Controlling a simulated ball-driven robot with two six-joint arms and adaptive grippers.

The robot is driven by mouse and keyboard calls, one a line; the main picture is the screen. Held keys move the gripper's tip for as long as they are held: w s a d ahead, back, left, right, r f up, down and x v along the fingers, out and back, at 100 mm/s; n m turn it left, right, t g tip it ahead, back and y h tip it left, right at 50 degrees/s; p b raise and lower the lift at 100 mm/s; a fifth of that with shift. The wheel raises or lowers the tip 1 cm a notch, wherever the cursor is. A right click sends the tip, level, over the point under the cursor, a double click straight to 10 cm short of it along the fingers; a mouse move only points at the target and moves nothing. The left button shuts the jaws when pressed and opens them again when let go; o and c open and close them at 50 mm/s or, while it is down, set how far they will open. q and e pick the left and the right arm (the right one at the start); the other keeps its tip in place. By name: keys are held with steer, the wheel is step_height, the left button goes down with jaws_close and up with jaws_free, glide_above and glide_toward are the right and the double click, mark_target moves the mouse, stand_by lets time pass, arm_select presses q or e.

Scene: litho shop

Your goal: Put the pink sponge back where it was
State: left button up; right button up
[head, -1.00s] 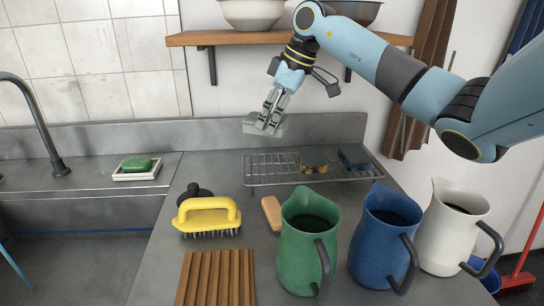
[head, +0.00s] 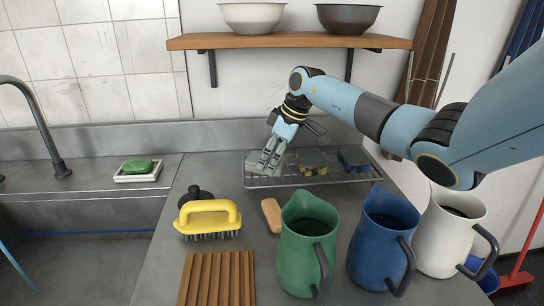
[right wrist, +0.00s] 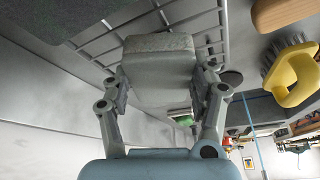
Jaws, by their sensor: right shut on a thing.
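My right gripper (head: 266,163) is shut on a grey block (right wrist: 158,65) shaped like a sponge. The block looks grey, not pink; it also shows in the head view (head: 257,170), partly covered by the fingers. It is at the left end of the wire rack (head: 300,182), low over it; I cannot tell whether it touches the wires. On the rack to its right are a yellow sponge (head: 312,161) with a dark side and a blue sponge (head: 353,158) with a dark side. No pink sponge shows. My left gripper is not in view.
A green jug (head: 307,250), a blue jug (head: 380,245) and a white jug (head: 445,240) stand in front of the rack. A yellow brush (head: 208,216) and a wooden-backed brush (head: 271,214) lie nearer. A shelf (head: 285,42) with bowls hangs above.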

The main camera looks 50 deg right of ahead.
steer(key=o, duration=0.8)
steer(key=v, duration=1.2)
steer(key=shift+s+b, duration=0.1)
steer(key=shift+b, duration=0.2)
